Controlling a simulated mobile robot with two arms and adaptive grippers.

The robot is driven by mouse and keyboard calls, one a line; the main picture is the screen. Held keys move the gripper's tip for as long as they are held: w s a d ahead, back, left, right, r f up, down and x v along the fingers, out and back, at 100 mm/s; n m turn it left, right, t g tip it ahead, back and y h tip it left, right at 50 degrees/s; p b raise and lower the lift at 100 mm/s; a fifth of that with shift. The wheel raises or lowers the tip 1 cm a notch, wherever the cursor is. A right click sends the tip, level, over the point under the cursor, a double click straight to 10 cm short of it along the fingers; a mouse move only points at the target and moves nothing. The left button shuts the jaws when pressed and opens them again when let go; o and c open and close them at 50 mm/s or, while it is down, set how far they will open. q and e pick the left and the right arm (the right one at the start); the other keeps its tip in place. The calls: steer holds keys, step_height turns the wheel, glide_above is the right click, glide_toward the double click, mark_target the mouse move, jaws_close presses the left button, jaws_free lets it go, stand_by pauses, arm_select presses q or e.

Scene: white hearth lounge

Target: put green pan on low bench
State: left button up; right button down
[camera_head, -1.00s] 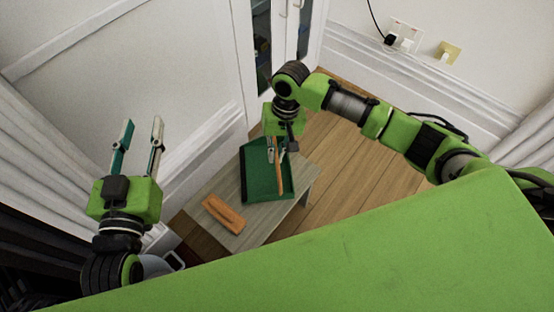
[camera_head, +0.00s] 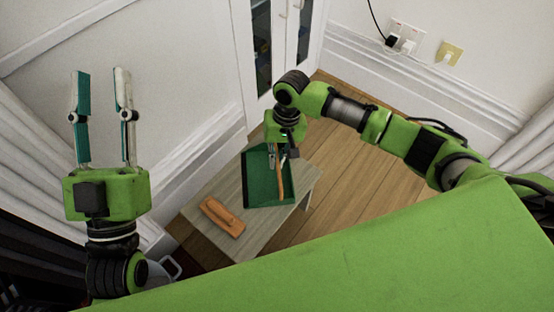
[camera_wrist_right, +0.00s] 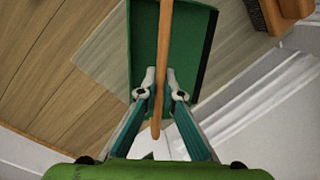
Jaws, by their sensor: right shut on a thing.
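The green pan (camera_head: 262,187) is a flat dustpan with a wooden handle, seen over the right part of the low bench (camera_head: 229,189). The head view does not clearly show whether it rests on the bench or hangs just above it. My right gripper (camera_head: 279,153) is shut on the pan's handle, coming from the far side. The right wrist view shows the pan (camera_wrist_right: 145,45) beyond the fingers, with the handle between the fingertips of the right gripper (camera_wrist_right: 162,90). My left gripper (camera_head: 101,85) is open and empty, well left of the bench, fingers pointing up.
An orange brush (camera_head: 222,216) lies on the bench left of the pan. A white wall (camera_head: 130,80) stands behind the bench on the left, and a glazed cabinet (camera_head: 270,45) is at the back. Wooden floor (camera_head: 345,180) is clear to the right.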

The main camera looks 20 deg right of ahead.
steer(key=c, duration=2.2)
jaws_free()
steer(key=shift+r, duration=0.15)
